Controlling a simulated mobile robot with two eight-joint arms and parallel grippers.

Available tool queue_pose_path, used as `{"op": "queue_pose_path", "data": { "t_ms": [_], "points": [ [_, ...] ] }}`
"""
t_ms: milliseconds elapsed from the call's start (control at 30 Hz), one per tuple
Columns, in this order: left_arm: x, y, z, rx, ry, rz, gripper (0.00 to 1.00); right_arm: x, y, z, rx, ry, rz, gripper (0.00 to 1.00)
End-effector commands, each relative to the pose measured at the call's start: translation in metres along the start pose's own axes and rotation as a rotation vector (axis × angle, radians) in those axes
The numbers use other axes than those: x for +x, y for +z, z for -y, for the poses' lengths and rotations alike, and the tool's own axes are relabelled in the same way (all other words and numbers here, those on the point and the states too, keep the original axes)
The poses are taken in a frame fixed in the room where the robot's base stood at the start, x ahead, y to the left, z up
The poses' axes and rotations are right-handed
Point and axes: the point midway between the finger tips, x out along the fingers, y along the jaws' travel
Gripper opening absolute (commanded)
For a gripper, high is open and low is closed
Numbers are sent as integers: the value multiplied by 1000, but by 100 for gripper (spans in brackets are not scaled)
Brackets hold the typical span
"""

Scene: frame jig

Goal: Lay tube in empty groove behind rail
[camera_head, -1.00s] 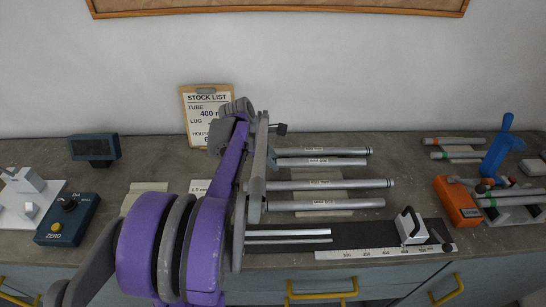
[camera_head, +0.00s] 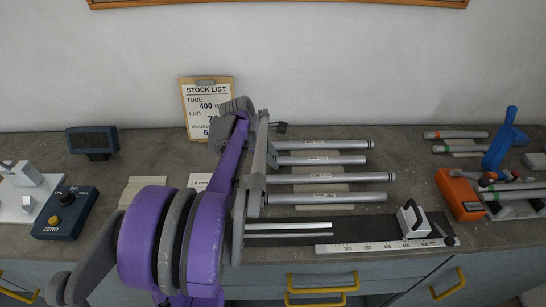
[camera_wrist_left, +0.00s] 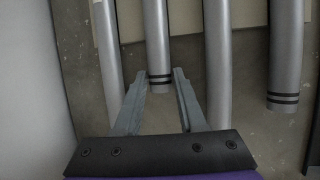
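Several silver tubes lie side by side on pale supports to the right of my left arm; among them are a back tube (camera_head: 325,145) and a front tube (camera_head: 330,197). Their left ends are hidden behind the arm in the head view. My left gripper (camera_wrist_left: 160,75) is open, its fingers on either side of the ringed end of one tube (camera_wrist_left: 157,40), with gaps at both sides. The dark base (camera_head: 365,229) at the counter's front bears thin silver strips (camera_head: 290,226), perhaps the rail. I cannot make out the empty groove. My right gripper is out of view.
An orange box (camera_head: 460,197) and a blue stand (camera_head: 501,145) are at right. A blue ZERO box (camera_head: 65,212) and a clipboard (camera_head: 207,108) are at left and back.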

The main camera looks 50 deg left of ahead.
Motion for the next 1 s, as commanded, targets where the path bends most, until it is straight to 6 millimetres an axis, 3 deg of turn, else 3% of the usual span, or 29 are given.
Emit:
{"op": "queue_pose_path", "data": {
  "t_ms": [33, 133, 533, 1000],
  "points": [
    [0, 0, 0, 0, 0, 0, 51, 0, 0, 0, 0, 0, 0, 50],
    [0, 0, 0, 0, 0, 0, 69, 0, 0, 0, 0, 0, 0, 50],
    [-8, 0, 0, 0, 0, -1, 69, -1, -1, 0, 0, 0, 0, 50],
    [-93, 0, 0, -2, 1, -1, 69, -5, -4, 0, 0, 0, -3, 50]
  ]
}}
